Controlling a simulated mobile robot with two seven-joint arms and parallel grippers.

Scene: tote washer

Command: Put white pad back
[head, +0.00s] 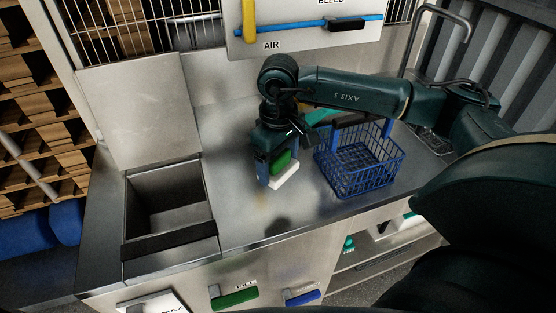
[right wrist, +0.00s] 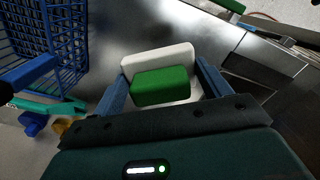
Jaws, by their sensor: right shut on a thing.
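The white pad (head: 286,178) has a green block (head: 281,161) on its back and hangs over the steel counter, left of the blue wire basket (head: 388,181). My right gripper (head: 277,166) points down, its blue fingers shut on the green block. In the right wrist view the white pad (right wrist: 157,57) and its green block (right wrist: 160,87) sit between the two fingers. A soft shadow lies on the counter in front of the pad, and the pad looks raised off the surface. My left gripper is not in view.
An open steel basin (head: 166,203) with a raised lid (head: 138,115) is at the left. A teal item (head: 320,115) lies behind the basket, partly hidden by my arm. A panel with a blue bar (head: 310,28) stands at the back. Counter (head: 235,205) between basin and pad is clear.

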